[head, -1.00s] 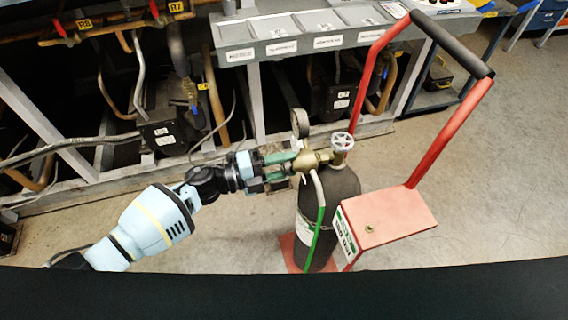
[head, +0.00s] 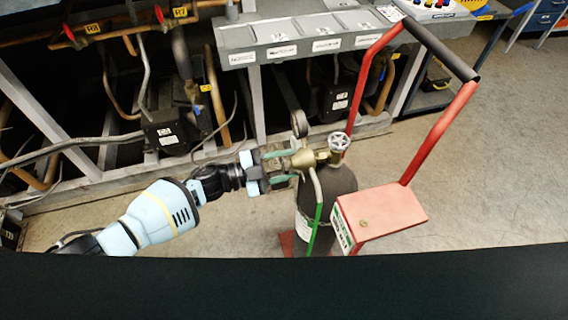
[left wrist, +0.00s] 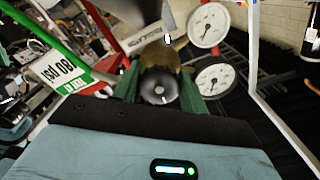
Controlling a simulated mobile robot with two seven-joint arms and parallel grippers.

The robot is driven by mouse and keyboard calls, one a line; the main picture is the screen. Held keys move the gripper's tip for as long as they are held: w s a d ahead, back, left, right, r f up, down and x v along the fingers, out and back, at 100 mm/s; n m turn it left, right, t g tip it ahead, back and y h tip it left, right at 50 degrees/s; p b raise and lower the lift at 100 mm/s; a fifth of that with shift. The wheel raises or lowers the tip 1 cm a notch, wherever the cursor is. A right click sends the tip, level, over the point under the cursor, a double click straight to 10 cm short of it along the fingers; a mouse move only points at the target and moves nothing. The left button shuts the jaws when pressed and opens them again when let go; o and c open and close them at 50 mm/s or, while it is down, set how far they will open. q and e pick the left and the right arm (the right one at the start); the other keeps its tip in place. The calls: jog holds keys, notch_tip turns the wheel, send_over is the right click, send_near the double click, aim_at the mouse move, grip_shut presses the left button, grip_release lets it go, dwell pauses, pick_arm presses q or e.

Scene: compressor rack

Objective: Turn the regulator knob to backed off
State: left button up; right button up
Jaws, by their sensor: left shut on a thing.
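The brass regulator (head: 305,159) sits at the top of the dark gas cylinder (head: 332,180), beside the valve handwheel (head: 339,141). My left gripper (head: 280,164) reaches it from the left, its fingers on either side of the knob. In the left wrist view the round dark regulator knob (left wrist: 160,86) lies between the green fingers (left wrist: 160,92), which are shut on it. The fingers hide much of the knob in the head view. Two white gauges, an upper one (left wrist: 208,25) and a lower one (left wrist: 215,79), show beside it. My right gripper is not in view.
The cylinder stands on a red cart with a tall handle (head: 438,130) and a red box (head: 383,212) at its right. A grey rack shelf (head: 290,32) with pipes and compressors stands behind. Open concrete floor (head: 490,180) lies to the right.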

pick_arm(q)
jog(key=shift+n, duration=0.5)
jog(key=o, duration=1)
jog(key=v, duration=0.8)
